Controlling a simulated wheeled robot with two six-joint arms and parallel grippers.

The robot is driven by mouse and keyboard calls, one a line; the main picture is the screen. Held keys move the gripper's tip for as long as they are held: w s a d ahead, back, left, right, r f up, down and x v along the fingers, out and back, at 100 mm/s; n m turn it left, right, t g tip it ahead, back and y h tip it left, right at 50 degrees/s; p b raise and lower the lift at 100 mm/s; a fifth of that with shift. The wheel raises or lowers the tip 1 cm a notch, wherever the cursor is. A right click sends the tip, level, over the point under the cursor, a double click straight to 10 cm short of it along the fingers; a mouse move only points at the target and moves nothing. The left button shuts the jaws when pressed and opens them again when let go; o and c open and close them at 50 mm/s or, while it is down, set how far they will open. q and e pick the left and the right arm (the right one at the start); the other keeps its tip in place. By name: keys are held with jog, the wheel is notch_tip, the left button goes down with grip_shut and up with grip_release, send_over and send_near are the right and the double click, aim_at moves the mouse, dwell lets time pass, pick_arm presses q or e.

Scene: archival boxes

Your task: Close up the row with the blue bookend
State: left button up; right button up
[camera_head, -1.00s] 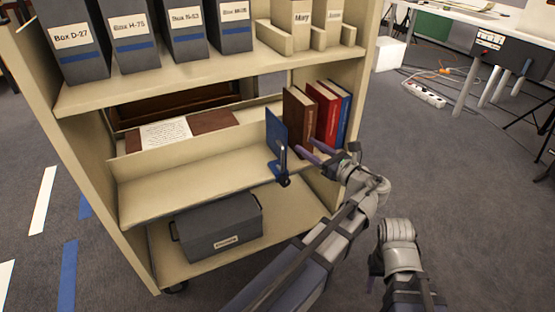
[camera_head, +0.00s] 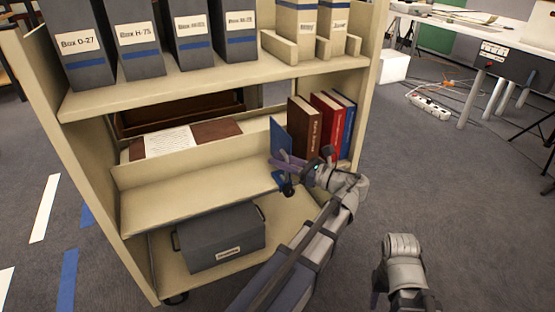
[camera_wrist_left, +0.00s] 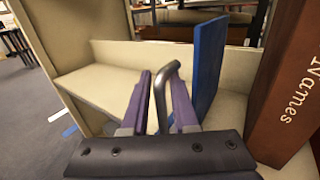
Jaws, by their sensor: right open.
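The blue bookend (camera_head: 280,136) stands upright on the middle shelf, left of the books and apart from them. Its plate also shows in the left wrist view (camera_wrist_left: 208,65), with a grey bent handle (camera_wrist_left: 161,88) in front. My left gripper (camera_head: 300,160) is at the bookend's handle. Its two purple fingers (camera_wrist_left: 161,92) straddle the handle, with narrow gaps visible, so it looks open. The row has a brown book (camera_head: 304,125), a red book (camera_head: 326,117) and a blue book (camera_head: 346,118), all upright. My right gripper (camera_head: 379,291) is low at the right, open and mostly hidden.
The shelf left of the bookend (camera_head: 180,183) is bare. Grey boxes (camera_head: 150,42) and cream holders (camera_head: 297,32) fill the shelf above. A grey lidded box (camera_head: 222,238) sits on the shelf below. The cart's right side wall (camera_head: 367,100) stands beyond the blue book.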

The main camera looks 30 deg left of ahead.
pick_arm(q)
jog(key=shift+a, duration=0.55)
grip_shut()
dwell(1.1)
